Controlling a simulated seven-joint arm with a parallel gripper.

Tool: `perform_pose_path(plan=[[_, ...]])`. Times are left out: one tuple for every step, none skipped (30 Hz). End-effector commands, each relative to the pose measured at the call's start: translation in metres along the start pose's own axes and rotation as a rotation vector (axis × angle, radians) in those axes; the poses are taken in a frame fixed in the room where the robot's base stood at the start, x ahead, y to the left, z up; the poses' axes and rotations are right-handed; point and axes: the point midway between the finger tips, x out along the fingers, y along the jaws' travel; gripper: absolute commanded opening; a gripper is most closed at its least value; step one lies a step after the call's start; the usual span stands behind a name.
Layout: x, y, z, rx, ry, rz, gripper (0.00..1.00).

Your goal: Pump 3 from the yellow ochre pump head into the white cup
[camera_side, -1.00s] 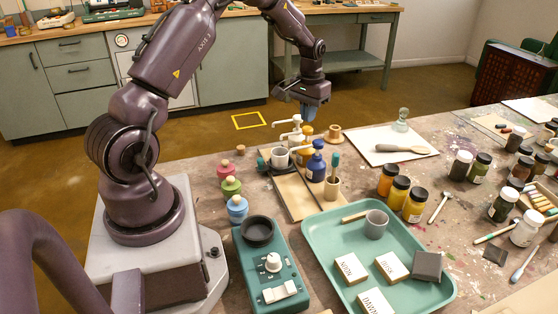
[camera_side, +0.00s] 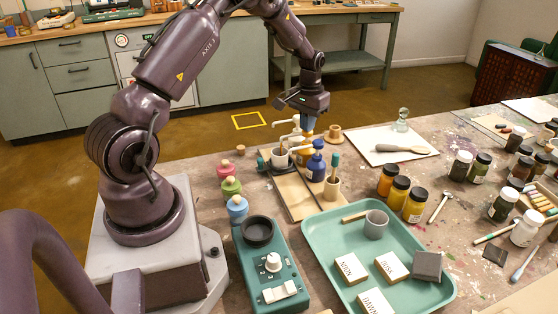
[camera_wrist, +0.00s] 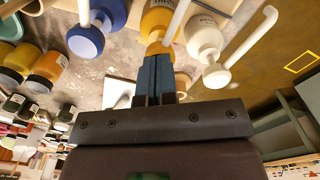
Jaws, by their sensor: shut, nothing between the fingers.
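The yellow ochre pump bottle (camera_side: 304,157) stands in the pump row. It also shows in the wrist view (camera_wrist: 156,22), with a white spout leading away from its head. My gripper (camera_side: 307,132) is shut and empty, pointing down right at the ochre pump head. In the wrist view its blue-grey fingers (camera_wrist: 157,58) cover the head, so contact cannot be told for certain. The white cup (camera_side: 280,158) stands upright left of the bottles, near the spout ends. Its inside is too small to read.
A blue pump bottle (camera_side: 316,168) stands in front of the ochre one, and a white pump bottle (camera_wrist: 205,38) stands on its other side. A teal tray (camera_side: 318,222) lies in front.

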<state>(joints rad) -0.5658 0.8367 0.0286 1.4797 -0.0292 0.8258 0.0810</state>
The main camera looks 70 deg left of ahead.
Motion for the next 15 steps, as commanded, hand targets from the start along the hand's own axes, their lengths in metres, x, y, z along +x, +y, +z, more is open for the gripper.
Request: perform_pose_path(plan=[[0.0030,0.0001,0.0002,0.000,-0.001,0.000,0.00],[0.0042,0.0001,0.0002,0.000,-0.001,0.000,0.00],[0.0057,0.0001,0.0002,0.000,-0.001,0.000,0.00],[0.0069,0.0001,0.0002,0.000,-0.001,0.000,0.00],[0.0080,0.0001,0.0001,0.000,-0.001,0.000,0.00],[0.0094,0.0000,0.0001,0.000,0.000,0.000,0.00],[0.0087,0.0000,-0.0001,0.000,0.001,0.000,0.00],[0.0086,0.0000,-0.0001,0.000,0.001,0.000,0.00],[0.0086,0.0000,-0.0001,0.000,0.000,0.000,0.00],[0.0087,0.0000,0.0000,0.000,0.000,0.000,0.00],[0.0087,0.0000,0.0000,0.000,0.000,0.000,0.00],[0.0087,0.0000,0.0000,0.000,0.000,0.000,0.00],[0.0085,0.0000,-0.0001,0.000,0.001,0.000,0.00],[0.0081,0.0000,-0.0001,0.000,0.001,0.000,0.00],[0.0073,0.0000,-0.0001,0.000,0.001,0.000,0.00]])
